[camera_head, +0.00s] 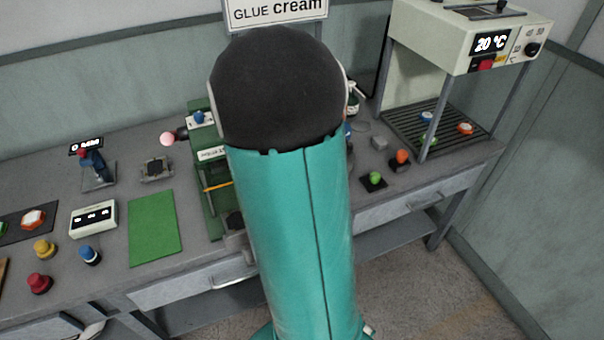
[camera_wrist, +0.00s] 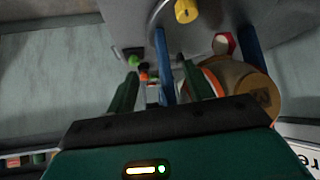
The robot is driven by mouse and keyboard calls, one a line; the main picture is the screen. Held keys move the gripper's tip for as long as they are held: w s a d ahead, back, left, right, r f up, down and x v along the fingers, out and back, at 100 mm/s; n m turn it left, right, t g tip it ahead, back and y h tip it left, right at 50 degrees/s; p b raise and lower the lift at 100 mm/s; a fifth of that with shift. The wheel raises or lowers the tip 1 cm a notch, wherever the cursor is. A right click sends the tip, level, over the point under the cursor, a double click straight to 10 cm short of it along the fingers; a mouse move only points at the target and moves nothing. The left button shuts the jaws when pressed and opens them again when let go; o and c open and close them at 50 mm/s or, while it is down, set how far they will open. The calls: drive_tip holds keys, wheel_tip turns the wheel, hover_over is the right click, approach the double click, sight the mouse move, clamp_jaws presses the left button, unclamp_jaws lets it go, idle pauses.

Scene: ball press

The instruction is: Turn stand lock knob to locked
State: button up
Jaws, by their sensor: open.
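In the wrist view my gripper (camera_wrist: 158,68) shows as two dark green fingers, spread apart with no object visibly held. Blue bars (camera_wrist: 250,48) stand between and beside the fingers. A yellow knob-like part (camera_wrist: 187,11) is beyond the fingertips, apart from them. I cannot tell whether it is the stand lock knob or what its setting is. In the head view a green press stand (camera_head: 214,196) is partly hidden behind my teal arm. A blue knob (camera_head: 199,118) sits at its top left. My gripper is hidden in the head view.
A cream heater unit (camera_head: 440,38) reading 20 °C stands at the right. Green (camera_head: 375,178) and orange buttons (camera_head: 400,157) are near it. A green mat (camera_head: 154,228), a display box (camera_head: 93,219) and several coloured knobs are at the left. A round brown object (camera_wrist: 250,90) is close beside my gripper.

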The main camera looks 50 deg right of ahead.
drive_tip(key=s+a+r, duration=0.3)
drive_tip(key=s+a, duration=0.2)
drive_tip(key=shift+a+r, duration=0.15)
drive_tip(key=shift+a, duration=0.15)
